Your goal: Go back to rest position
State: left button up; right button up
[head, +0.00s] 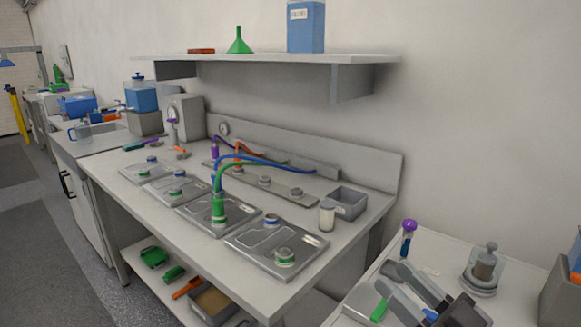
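My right gripper (391,276) shows at the lower right, over the right-hand table (442,250). Its two dark grey fingers are apart, and I see nothing held between them. A blue tube with a purple cap (408,240) stands just beyond the fingertips. A green-ended item (379,309) lies close by the lower finger. My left gripper is not in view.
A long bench (135,184) carries several metal trays, one with a green cylinder (218,209) and coloured hoses. A grey bin (347,203) sits at its right end. A glass jar (484,268) stands right of my gripper. A shelf (270,58) overhangs the bench. Floor is clear at left.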

jog(key=s+d+f+m+g+h, duration=0.2)
jog(key=d+f+m+h, duration=0.75)
jog(key=f+h, duration=0.35)
jog(key=s+a+f+n+g, duration=0.1)
jog(key=s+f+n+g, duration=0.1)
jog(key=s+f+g, duration=0.55)
jog(key=s+a+f+n+g, duration=0.15)
jog(key=s+f+g, duration=0.3)
jog(key=s, duration=0.55)
jog(key=w+a+f+t+y, duration=0.2)
jog(key=w+f+t, duration=0.4)
jog(key=f, duration=0.3)
jog(key=shift+a+f+t+y, duration=0.15)
jog(key=shift+f+t+y, duration=0.2)
jog(key=shift+t, duration=0.15)
